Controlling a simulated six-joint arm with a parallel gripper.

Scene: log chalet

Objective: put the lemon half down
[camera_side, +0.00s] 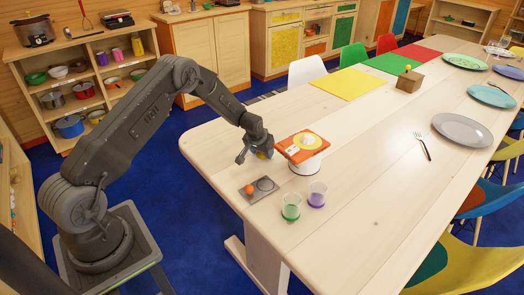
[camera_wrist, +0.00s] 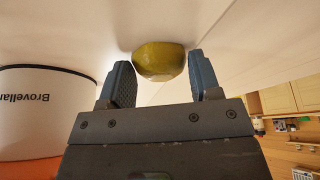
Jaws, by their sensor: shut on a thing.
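My gripper (camera_wrist: 161,72) is shut on the lemon half (camera_wrist: 160,57), a yellow-green rounded piece between the two blue-grey fingers in the wrist view. In the side view my gripper (camera_side: 255,154) is low over the near left part of the pale wooden table (camera_side: 345,210). The lemon half (camera_side: 265,155) shows there as a small yellow patch, mostly hidden by the fingers. It is very close to the tabletop; I cannot tell whether it touches.
A white juicer (camera_side: 305,166) with an orange top stands just right of my gripper; its lettered side (camera_wrist: 45,105) fills the wrist view's left.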

